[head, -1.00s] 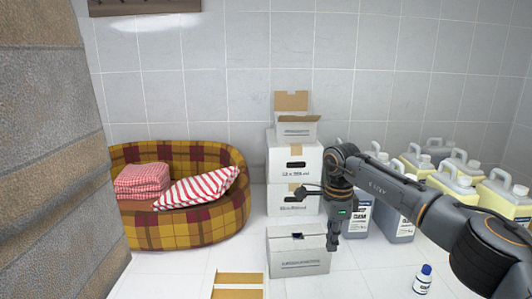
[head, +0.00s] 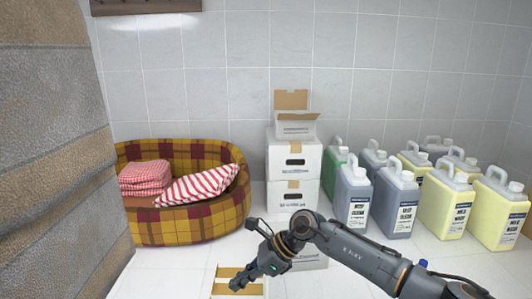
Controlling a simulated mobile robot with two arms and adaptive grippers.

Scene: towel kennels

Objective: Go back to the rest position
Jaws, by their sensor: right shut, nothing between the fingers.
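My right gripper (head: 238,286) is low in the middle of the head view, at the end of my right arm, which comes in from the lower right. It is shut and empty, and shows in front of the flat tan-and-white cardboard piece (head: 224,272) on the floor. My left gripper is out of view. A plaid pet bed (head: 190,227) stands at the left against the wall. It holds folded red-checked towels (head: 145,174) and a red-and-white striped cushion (head: 200,185).
White boxes (head: 293,161) are stacked by the wall. A lower box (head: 312,263) is mostly hidden behind my arm. Grey jugs (head: 352,200), a green jug (head: 333,160) and yellow jugs (head: 446,205) stand at the right. A rough stone wall (head: 50,150) fills the left edge.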

